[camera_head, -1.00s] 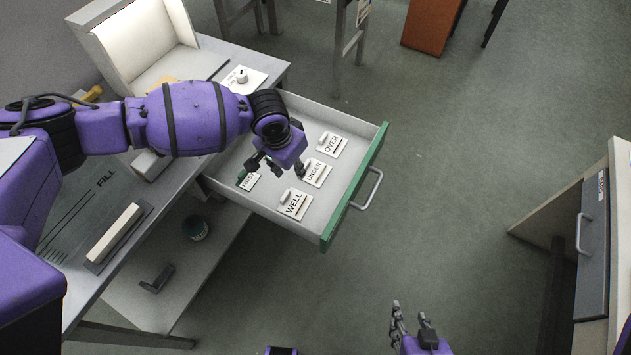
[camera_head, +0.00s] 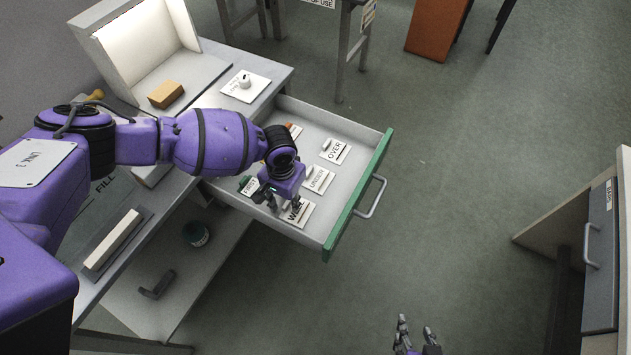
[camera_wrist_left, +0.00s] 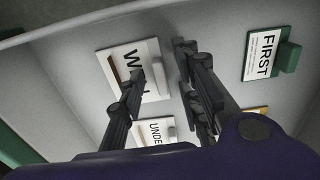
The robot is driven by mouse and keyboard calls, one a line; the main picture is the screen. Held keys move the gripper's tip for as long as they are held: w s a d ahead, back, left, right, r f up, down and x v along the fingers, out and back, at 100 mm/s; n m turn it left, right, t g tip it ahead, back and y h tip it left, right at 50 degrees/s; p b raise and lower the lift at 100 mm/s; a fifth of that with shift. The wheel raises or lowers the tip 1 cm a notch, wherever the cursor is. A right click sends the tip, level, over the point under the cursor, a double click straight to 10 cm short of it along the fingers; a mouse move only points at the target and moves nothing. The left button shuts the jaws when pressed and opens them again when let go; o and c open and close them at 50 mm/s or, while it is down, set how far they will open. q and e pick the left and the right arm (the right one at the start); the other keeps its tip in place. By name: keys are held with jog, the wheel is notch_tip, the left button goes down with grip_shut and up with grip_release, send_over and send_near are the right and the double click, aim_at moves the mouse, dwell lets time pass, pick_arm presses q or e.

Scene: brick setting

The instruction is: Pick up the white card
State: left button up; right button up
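Several white cards lie in the open drawer. The WELL card (camera_head: 303,216) is nearest the drawer's front left corner and partly hidden by my left gripper (camera_head: 283,206). The UNDER card (camera_head: 319,181) and OVER card (camera_head: 336,151) lie beyond it. A FIRST card with a green block shows in the left wrist view (camera_wrist_left: 264,57). In that view my left gripper (camera_wrist_left: 162,80) is open and empty, one finger overlapping the WELL card (camera_wrist_left: 150,57); contact cannot be told. My right gripper (camera_head: 416,338) is open and empty at the bottom edge, partly cut off.
The drawer (camera_head: 361,190) has a green front and metal handle. Another white card with a knob (camera_head: 245,87) lies on the table. A grey cabinet (camera_head: 597,255) stands at right; the floor between is clear.

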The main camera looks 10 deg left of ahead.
pick_arm(q)
grip_shut()
dwell(0.3)
